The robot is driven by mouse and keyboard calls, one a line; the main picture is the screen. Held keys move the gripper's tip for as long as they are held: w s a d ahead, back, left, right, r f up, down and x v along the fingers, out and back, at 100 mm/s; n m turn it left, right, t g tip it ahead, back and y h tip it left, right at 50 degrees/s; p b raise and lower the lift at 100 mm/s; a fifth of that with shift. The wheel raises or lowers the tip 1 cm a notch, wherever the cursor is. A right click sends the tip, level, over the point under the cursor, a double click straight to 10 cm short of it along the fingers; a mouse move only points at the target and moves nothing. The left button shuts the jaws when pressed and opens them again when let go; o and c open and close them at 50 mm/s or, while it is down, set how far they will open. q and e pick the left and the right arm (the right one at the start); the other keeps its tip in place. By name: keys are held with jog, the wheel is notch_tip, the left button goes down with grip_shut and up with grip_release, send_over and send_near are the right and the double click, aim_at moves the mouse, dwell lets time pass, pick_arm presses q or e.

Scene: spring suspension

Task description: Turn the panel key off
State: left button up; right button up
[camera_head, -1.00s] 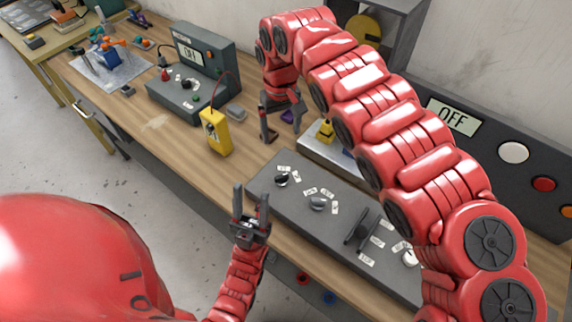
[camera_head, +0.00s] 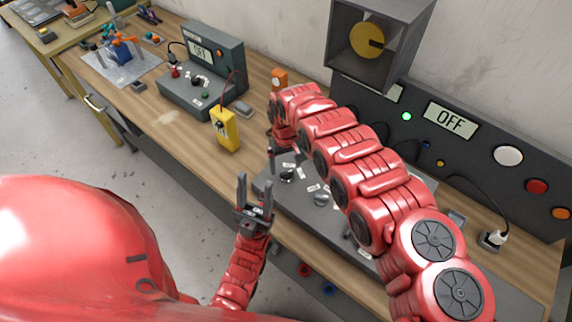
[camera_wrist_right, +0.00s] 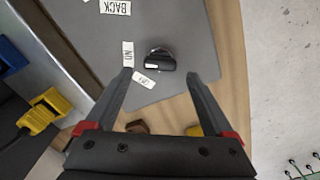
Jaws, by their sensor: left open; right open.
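The grey control panel (camera_head: 322,224) lies flat on the bench. At its left end is a small dark key knob (camera_head: 287,174). In the right wrist view the knob (camera_wrist_right: 160,60) sits beside white ON and OFF labels (camera_wrist_right: 145,80). My right gripper (camera_wrist_right: 158,80) is open and empty above this end of the panel, with the knob just beyond and between its fingertips, apart from them. In the head view it is partly hidden by its own arm. My left gripper (camera_head: 256,188) is open and empty, held in front of the panel's near left edge.
A yellow meter (camera_head: 225,130) stands left of the panel, and a grey device (camera_head: 205,75) with a screen is further left. Behind, a dark console (camera_head: 480,150) shows OFF and a green light.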

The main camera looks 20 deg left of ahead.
aim_at(287, 175)
jog(key=shift+s+d+f, duration=0.1)
jog(key=shift+f, duration=1.1)
jog(key=c, duration=1.4)
